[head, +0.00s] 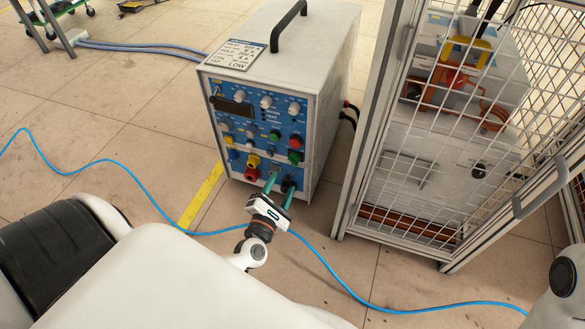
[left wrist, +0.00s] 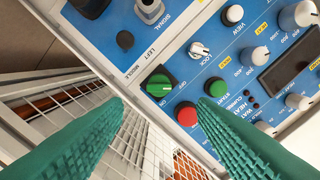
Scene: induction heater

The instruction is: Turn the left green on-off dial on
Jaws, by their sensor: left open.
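The green on-off dial (head: 294,157) is at the right side of the heater's blue front panel, below a red button (head: 296,142). In the left wrist view the dial (left wrist: 160,85) is near the middle, unobstructed, with a white line across its face. I cannot tell its setting for sure. My left gripper (head: 280,186) is open and empty in front of the lower panel, below the dial in the head view. Its two green fingers (left wrist: 158,125) spread on either side of the dial in the wrist view, apparently apart from it. My right gripper is not in view.
A green button (left wrist: 217,87) and the red button (left wrist: 186,113) sit close to the dial. A metal mesh cage (head: 405,190) stands right of the heater (head: 330,90). A blue cable (head: 330,265) runs along the floor. Yellow and red connectors (head: 251,175) are low on the panel.

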